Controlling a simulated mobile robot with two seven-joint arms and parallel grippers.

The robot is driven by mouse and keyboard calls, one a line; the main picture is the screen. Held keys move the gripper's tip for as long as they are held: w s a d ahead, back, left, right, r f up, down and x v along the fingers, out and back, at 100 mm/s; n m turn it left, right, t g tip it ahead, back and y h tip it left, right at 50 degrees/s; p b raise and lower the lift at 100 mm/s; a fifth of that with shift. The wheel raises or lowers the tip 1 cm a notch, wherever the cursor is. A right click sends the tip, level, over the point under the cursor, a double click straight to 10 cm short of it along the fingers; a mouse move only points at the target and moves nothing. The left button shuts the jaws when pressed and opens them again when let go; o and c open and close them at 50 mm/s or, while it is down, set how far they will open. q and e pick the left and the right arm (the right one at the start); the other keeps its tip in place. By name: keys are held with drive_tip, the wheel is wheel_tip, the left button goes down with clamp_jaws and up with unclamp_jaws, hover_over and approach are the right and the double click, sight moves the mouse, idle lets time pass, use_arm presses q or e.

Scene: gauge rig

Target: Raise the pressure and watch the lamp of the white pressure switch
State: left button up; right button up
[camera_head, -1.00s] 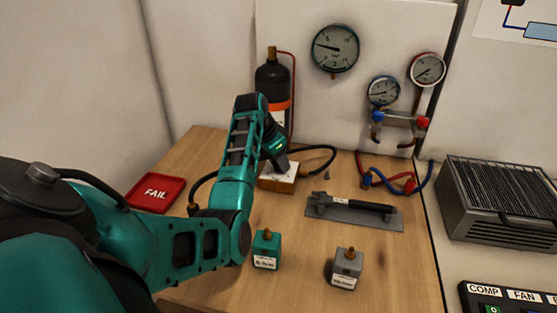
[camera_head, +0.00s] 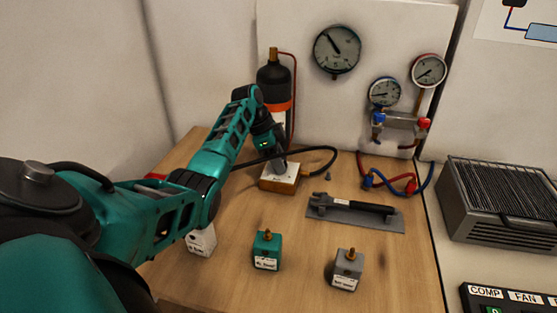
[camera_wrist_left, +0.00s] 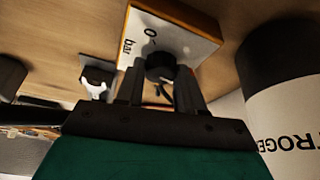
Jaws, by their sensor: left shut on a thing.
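The white pressure switch (camera_head: 201,241) stands at the front left of the wooden table, partly behind my left arm; its top and lamp are hidden. My left gripper (camera_head: 280,160) reaches down over a wooden block with a white top plate (camera_head: 292,179). In the left wrist view, its fingers (camera_wrist_left: 160,92) are shut on a black knob (camera_wrist_left: 160,66) on that plate, which is marked "0" and "bar". The large gauge (camera_head: 337,49) on the white panel has its needle pointing up and left. My right gripper is not in view.
A green switch (camera_head: 267,251) and a grey switch (camera_head: 346,270) stand at the front. A black-handled tool lies on a grey mat (camera_head: 385,219). The nitrogen bottle (camera_head: 273,82) stands behind the block. The red tray (camera_head: 155,177) is mostly hidden by my arm.

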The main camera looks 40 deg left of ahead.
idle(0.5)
use_arm(q)
drive_tip(key=o, duration=1)
drive_tip(key=shift+o, duration=0.2)
drive_tip(key=v, duration=1.3)
drive_tip(key=shift+s+d+f, duration=0.1)
